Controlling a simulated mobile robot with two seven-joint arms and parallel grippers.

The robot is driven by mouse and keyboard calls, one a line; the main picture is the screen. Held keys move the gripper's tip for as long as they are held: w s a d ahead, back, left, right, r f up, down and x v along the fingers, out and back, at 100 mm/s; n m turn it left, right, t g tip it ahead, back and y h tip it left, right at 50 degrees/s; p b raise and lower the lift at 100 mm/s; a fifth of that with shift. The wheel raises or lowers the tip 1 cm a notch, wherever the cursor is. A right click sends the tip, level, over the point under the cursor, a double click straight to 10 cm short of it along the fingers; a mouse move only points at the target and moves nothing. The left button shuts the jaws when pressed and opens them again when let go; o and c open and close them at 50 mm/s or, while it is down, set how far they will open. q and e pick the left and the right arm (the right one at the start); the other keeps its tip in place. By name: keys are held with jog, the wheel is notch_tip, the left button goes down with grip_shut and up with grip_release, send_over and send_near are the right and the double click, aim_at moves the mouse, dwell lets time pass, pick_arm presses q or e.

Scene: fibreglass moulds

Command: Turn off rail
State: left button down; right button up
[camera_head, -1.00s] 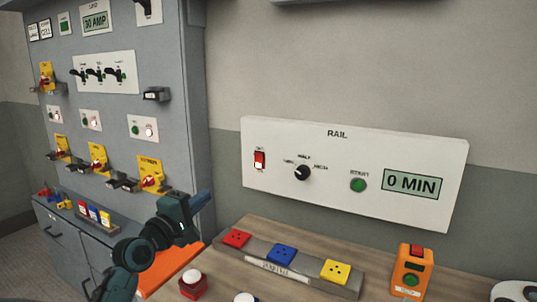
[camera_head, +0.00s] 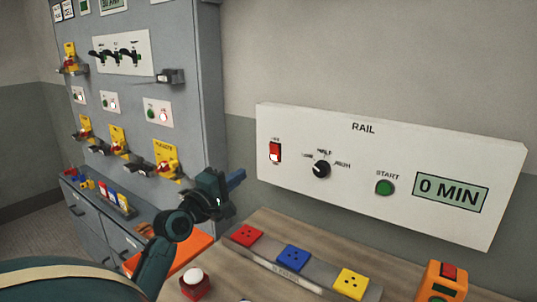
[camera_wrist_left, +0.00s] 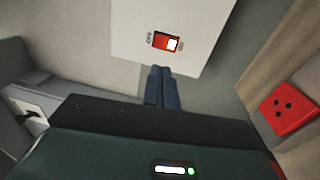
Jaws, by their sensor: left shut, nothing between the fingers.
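The white RAIL panel (camera_head: 395,215) is on the wall at the right in the head view. Its red and white rocker switch (camera_head: 275,152) is at the panel's left end. In the left wrist view the switch (camera_wrist_left: 166,42) lies just beyond the fingertips, with its white part toward the right. A black knob (camera_head: 321,169), a green START button (camera_head: 385,187) and a display reading 0 MIN (camera_head: 450,191) are also on the panel. My left gripper (camera_head: 236,178) is shut and empty, left of and below the switch and apart from it. My right gripper is not in view.
Below the panel, a wooden bench (camera_head: 262,216) carries a strip with red (camera_head: 247,235), blue (camera_head: 293,257) and yellow (camera_head: 351,283) sockets. An orange box (camera_head: 441,283) stands at the right. A grey cabinet (camera_head: 190,60) with switches stands at the left.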

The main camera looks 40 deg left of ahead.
aim_at(274, 150)
pick_arm(q)
jog(key=w, duration=0.4)
jog(key=w+a+r+p, duration=0.1)
jog(key=w, duration=0.3)
jog(key=w+p, duration=0.1)
jog(key=w, duration=0.3)
jog(key=shift+w+a+r, duration=0.1)
jog(key=shift+a+r, duration=0.05)
jog(key=shift+r, duration=0.2)
jog(key=shift+w, duration=0.45)
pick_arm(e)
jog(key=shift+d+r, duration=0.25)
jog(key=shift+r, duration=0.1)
pick_arm(q)
jog(key=shift+a+f, duration=0.1)
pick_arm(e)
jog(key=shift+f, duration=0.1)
